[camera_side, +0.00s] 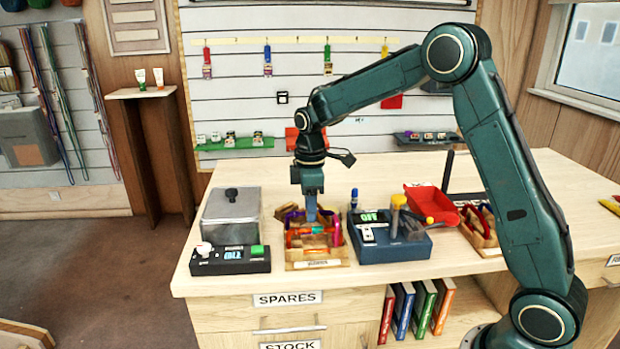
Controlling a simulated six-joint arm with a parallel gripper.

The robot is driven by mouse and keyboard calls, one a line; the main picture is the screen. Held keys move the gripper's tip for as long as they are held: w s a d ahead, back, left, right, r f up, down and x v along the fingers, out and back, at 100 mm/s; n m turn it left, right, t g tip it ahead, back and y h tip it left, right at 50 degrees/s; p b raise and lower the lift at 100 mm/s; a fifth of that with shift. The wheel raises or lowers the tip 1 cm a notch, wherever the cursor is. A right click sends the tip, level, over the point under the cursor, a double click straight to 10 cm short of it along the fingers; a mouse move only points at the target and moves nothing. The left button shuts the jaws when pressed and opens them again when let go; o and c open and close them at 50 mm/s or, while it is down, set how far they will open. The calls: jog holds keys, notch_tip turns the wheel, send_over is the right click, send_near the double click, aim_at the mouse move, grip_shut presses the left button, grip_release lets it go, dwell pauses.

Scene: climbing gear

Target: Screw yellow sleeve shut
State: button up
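My gripper (311,208) points straight down over a wooden tray (318,265) on the bench. Its fingertips reach in among several coloured carabiners in and behind the tray. A red and orange carabiner (308,231) lies across the tray just below the fingertips. A purple carabiner (291,216) shows behind it to the left. The fingers are too small here to tell whether they are apart, shut or touching a carabiner. I cannot make out a yellow sleeve for certain, and part of the tray's contents is hidden behind the gripper.
A metal box (230,217) and a black device with a lit display (231,261) stand left of the tray. A blue device (390,240) stands close on its right. A red bin (431,204) and another wooden tray (481,230) lie farther right. The bench's front right is bare.

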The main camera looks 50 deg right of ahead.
jog(key=shift+w+d, duration=0.9)
dwell(0.9)
jog(key=shift+f, duration=1.45)
dwell(0.4)
jog(key=shift+s+a, duration=0.9)
jog(key=shift+r, duration=0.15)
jog(key=shift+s+d+r, duration=0.1)
jog(key=shift+d+r, duration=0.05)
jog(key=shift+r, duration=1.15)
jog(key=shift+w+d, duration=0.85)
jog(key=shift+w, duration=0.05)
dwell(0.5)
